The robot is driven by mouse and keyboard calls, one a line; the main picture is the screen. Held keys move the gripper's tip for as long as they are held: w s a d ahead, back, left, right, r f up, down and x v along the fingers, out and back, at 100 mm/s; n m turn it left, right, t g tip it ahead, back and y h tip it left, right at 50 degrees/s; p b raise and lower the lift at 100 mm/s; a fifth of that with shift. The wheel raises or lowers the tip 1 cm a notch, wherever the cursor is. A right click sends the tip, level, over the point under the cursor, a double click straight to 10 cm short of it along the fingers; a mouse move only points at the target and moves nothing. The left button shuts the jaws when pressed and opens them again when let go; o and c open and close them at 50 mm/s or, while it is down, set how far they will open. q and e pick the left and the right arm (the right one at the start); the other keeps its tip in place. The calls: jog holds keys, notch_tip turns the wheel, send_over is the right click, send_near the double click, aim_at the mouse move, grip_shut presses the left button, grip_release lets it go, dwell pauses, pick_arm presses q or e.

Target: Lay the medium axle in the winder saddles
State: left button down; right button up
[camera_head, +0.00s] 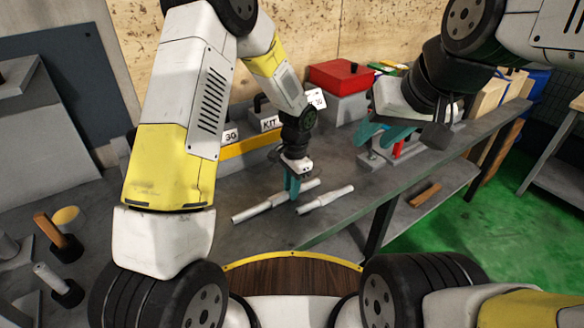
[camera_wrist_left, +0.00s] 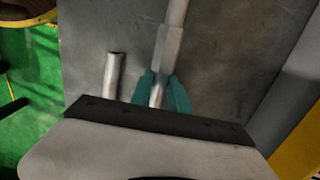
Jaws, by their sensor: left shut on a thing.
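Two pale stepped metal axles lie side by side over the grey bench in the head view. My left gripper (camera_head: 292,194) points down and is shut on the left, longer-looking axle (camera_head: 262,207). In the left wrist view this axle (camera_wrist_left: 170,45) runs between the teal fingers (camera_wrist_left: 162,95). The second axle (camera_head: 326,199) lies to the right, apart from the fingers; its end (camera_wrist_left: 114,75) shows in the wrist view. My right gripper (camera_head: 382,136) is over the bench's right part, its teal fingers apart with nothing seen between them. I cannot make out the winder saddles clearly.
The bench's front edge (camera_head: 345,222) is close to the axles. Dark holders stand at far left.

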pick_arm(q)
jog(key=c, duration=1.3)
grip_release()
jog(key=shift+a+f, duration=0.1)
jog(key=shift+o, duration=0.2)
